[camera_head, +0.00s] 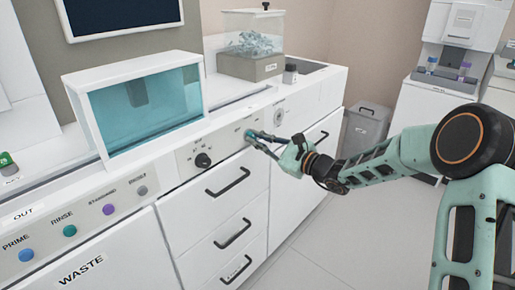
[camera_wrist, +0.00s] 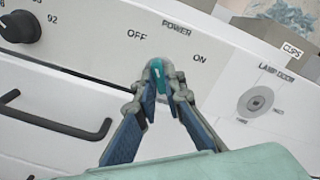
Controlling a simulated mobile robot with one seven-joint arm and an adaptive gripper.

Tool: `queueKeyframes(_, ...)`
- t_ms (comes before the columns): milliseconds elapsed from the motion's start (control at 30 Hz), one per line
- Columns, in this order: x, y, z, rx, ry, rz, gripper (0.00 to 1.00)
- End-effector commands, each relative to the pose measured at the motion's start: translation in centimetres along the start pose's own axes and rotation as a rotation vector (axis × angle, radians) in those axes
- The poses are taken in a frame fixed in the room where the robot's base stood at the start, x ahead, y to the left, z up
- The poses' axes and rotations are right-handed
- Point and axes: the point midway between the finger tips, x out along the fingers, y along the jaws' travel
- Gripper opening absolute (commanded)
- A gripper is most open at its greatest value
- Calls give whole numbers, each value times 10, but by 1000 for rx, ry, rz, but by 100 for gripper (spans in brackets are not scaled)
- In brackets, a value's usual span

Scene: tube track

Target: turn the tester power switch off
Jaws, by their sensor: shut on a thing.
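The tester's front panel (camera_wrist: 100,65) carries the word POWER, with OFF on the left and ON on the right. The power switch shows as a small teal piece (camera_wrist: 157,68) below POWER, between the two words. My gripper (camera_wrist: 159,72) is shut on it, with the fingertips close together around it. The fingers hide most of the switch, so I cannot tell which way it is set. In the camera_head view my gripper (camera_head: 256,137) reaches in from the right and touches the panel (camera_head: 222,143); the switch itself is hidden there.
A black dial (camera_head: 203,160) sits left of the switch. Drawers with black handles (camera_head: 228,181) lie below. A round lamp door lock (camera_wrist: 255,102) is to the right. A teal-windowed box (camera_head: 145,108) stands on the counter at left. The floor (camera_head: 325,240) below my arm is clear.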

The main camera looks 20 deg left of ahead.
Motion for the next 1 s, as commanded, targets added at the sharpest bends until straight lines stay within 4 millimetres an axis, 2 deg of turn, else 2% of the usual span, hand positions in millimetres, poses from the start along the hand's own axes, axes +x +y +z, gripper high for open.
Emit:
queueKeyframes(333,0,2,-2,-154,1,1,0)
queueKeyframes(900,0,0,-1,-184,3,2,0)
queueKeyframes(933,0,0,-1,-184,3,2,10)
queueKeyframes(1000,0,0,-1,-184,3,2,18)
